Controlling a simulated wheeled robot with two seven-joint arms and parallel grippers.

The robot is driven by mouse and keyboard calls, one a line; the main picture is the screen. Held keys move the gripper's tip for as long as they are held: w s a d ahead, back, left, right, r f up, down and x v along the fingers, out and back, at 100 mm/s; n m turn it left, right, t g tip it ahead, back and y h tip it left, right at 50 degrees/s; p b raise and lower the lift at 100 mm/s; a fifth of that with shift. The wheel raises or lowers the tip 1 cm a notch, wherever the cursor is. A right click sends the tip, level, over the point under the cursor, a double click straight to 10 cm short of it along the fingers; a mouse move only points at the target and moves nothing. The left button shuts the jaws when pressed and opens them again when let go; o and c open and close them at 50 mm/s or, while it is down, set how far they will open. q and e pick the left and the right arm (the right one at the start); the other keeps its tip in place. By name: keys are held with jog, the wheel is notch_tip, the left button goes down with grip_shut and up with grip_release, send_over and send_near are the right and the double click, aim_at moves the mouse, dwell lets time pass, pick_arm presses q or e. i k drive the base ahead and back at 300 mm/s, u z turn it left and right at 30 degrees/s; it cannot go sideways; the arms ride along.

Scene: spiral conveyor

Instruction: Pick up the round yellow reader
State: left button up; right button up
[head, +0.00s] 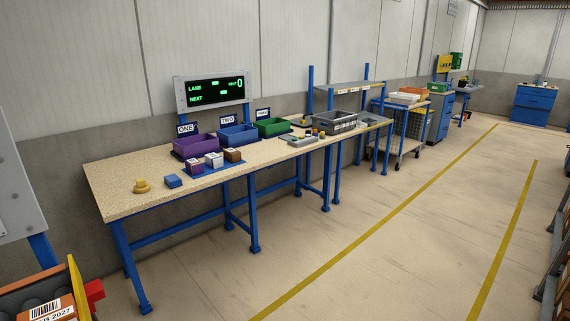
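The round yellow reader (142,186) sits on the near left end of the long speckled workbench (118,203). It looks like a low round base with a smaller knob on top. Neither of my grippers shows in the head view, and nothing touches the reader.
Purple (194,146), blue (237,135) and green (272,127) bins stand along the bench's back under a lit display (212,91). Several small boxes sit on a blue mat before them. A cart (398,130) stands farther right. The floor in front is clear.

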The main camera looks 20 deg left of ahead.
aim_at(141, 187)
jog(key=u, duration=0.25)
jog(key=i, duration=2.45)
jog(key=u, duration=1.45)
jog(key=i, duration=1.45)
jog(key=u, duration=1.45)
jog(key=i, duration=0.25)
jog(key=z, duration=0.05)
